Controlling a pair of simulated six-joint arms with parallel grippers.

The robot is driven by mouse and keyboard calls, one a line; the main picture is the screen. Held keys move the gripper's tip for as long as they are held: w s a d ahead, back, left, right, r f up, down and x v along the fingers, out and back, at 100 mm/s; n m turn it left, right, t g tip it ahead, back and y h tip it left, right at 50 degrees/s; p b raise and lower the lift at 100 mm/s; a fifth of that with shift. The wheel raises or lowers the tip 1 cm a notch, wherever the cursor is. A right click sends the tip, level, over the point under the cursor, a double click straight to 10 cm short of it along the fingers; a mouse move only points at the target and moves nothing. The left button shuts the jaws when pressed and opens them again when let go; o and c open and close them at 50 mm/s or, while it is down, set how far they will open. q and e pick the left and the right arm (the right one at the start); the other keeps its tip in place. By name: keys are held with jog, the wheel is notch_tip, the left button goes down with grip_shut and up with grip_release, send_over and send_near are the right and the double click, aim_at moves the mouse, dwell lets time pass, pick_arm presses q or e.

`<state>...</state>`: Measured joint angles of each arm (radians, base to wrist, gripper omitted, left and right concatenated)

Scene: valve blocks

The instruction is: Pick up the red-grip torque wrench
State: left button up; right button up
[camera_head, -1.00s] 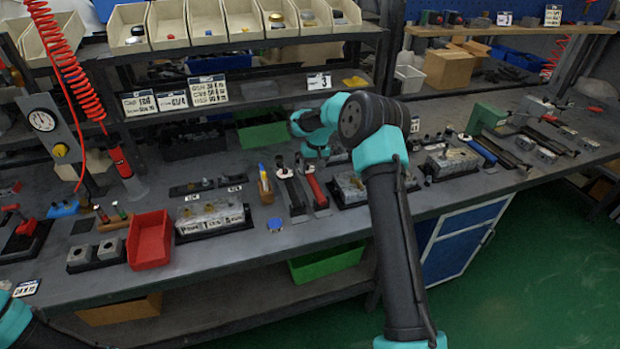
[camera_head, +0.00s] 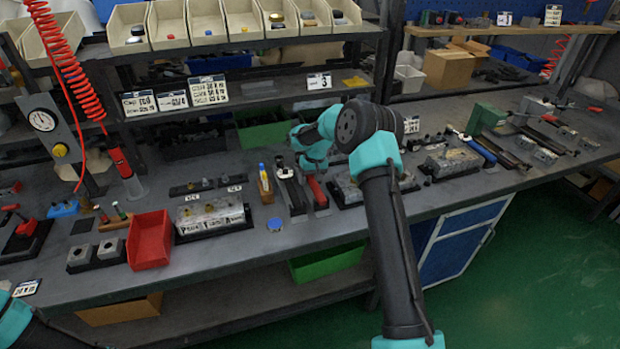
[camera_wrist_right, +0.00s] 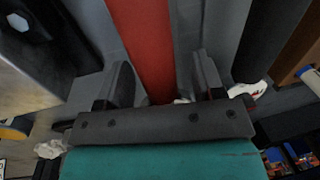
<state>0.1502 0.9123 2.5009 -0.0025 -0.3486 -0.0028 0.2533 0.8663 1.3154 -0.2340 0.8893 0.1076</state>
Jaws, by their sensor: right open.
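The red-grip torque wrench (camera_head: 319,194) lies on the workbench in its dark holder, near the middle of the head view. Its upper part is hidden by my right gripper (camera_head: 313,168), which is low over it and points down. In the right wrist view the red grip (camera_wrist_right: 146,45) runs between the two fingers of the open right gripper (camera_wrist_right: 163,68). The fingers are on either side of the grip, with visible gaps. I cannot tell their exact height above it. My left gripper is out of view.
A black-grip wrench (camera_head: 294,192) lies close on the left, beside a yellow-orange bottle (camera_head: 265,184). A valve block (camera_head: 350,188) sits close on the right; another (camera_head: 207,218) stands left. A red bin (camera_head: 150,243) and a blue cap (camera_head: 275,224) are on the bench (camera_head: 300,240).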

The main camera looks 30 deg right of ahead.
jog(key=shift+c, duration=0.3)
grip_shut()
jog(key=shift+r, duration=0.1)
notch_tip(320, 180, up, 10)
dwell(0.8)
dwell(0.4)
